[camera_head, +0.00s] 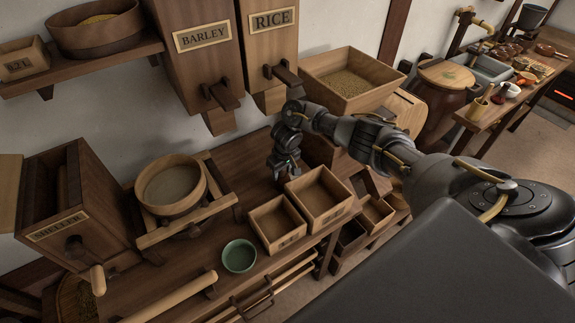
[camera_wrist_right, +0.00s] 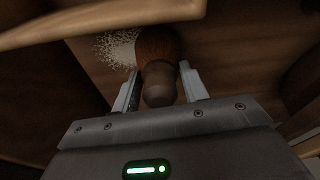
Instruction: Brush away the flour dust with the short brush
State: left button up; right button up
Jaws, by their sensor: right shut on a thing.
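My right gripper (camera_head: 286,172) is low over the wooden bench, behind the two small wooden boxes. In the right wrist view my right gripper (camera_wrist_right: 158,82) is shut on the short brush (camera_wrist_right: 159,84), with a finger on each side of its rounded brown handle. The reddish-brown bristles (camera_wrist_right: 157,46) point away from the gripper, toward the bench top. A patch of white flour dust (camera_wrist_right: 116,48) lies on the dark wood just left of the bristles, close beside them. I cannot make out the brush or the flour clearly in the head view. My left gripper is out of view.
Two open wooden boxes (camera_head: 277,238) (camera_head: 345,212) stand in front of the gripper. A round sieve (camera_head: 205,192) on a frame and a green bowl (camera_head: 239,256) are to the left. Barley (camera_head: 203,36) and rice (camera_head: 272,20) bins hang above. A grain tray (camera_head: 392,70) is behind right.

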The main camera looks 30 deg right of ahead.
jog(key=shift+s+a+f, duration=0.1)
jog(key=shift+a+f, duration=0.05)
jog(key=shift+a, duration=0.35)
jog(key=shift+p, duration=0.55)
jog(key=shift+d, duration=0.2)
jog(key=shift+d, duration=1.7)
jog(key=shift+d+r, duration=0.1)
jog(key=shift+r, duration=0.1)
jog(key=shift+d+f, duration=0.1)
jog(key=shift+d, duration=1.6)
